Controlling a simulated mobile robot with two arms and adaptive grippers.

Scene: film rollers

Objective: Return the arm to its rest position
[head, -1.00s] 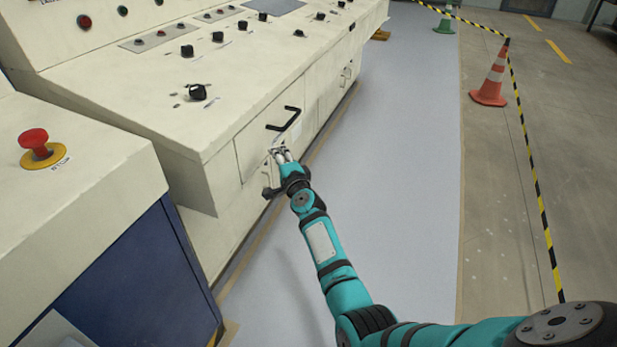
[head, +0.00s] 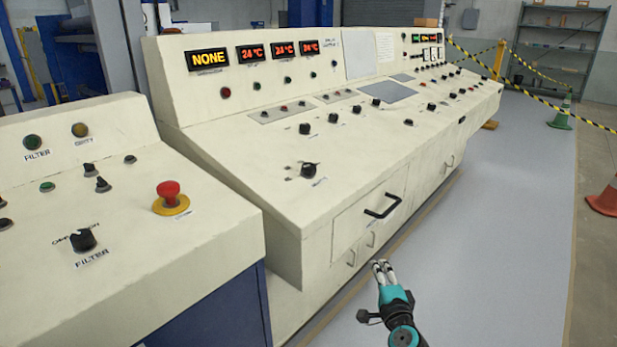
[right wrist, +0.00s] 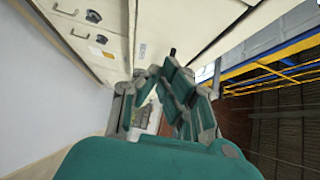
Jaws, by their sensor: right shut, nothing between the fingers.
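My right gripper (head: 382,268) is low in the head view, in front of the console's front face and below a black drawer handle (head: 382,206). Its fingers are together with nothing between them, and it looks apart from the console. The teal wrist (head: 396,310) behind it runs out of the bottom edge. In the right wrist view, my right gripper (right wrist: 155,105) is partly hidden behind the teal housing. My left arm and gripper are not in view.
The long cream console (head: 310,215) has displays, knobs and small lower handles (head: 360,248). A nearer console (head: 120,230) carries a red stop button (head: 170,193). The grey floor (head: 500,220) on the right is clear. Cones (head: 562,115) and striped tape (head: 530,93) stand beyond.

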